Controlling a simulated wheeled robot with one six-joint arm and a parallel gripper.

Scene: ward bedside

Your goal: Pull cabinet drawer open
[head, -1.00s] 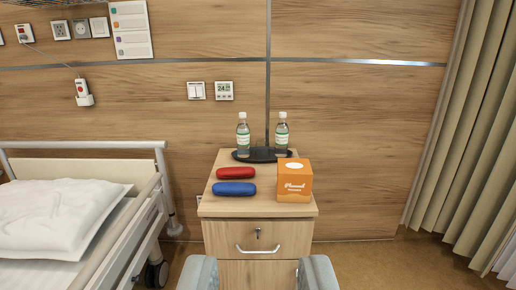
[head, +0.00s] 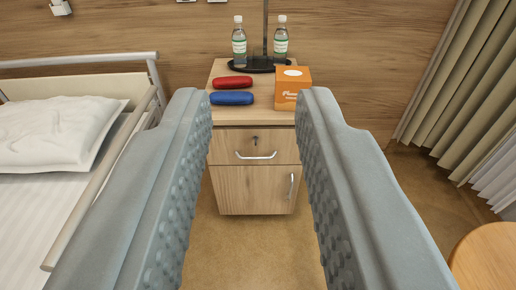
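The bedside cabinet (head: 254,190) is light wood and stands against the wall, in the middle of the head view. Its upper drawer (head: 225,145) looks shut, with a silver bow handle (head: 256,156) and a small keyhole above it. A lower door (head: 250,190) has an upright handle at its right. My gripper (head: 253,108) is open and empty. Its two grey, studded fingers frame the cabinet from left and right, apart from the handle. The fingers hide parts of the cabinet's sides.
On the cabinet top stand a black tray (head: 265,66), two bottles (head: 239,45) (head: 280,42), a red case (head: 232,83), a blue case (head: 232,98) and an orange box (head: 292,86). A bed (head: 60,210) is at left. A round wooden top (head: 490,260) is at lower right. Floor before the cabinet is clear.

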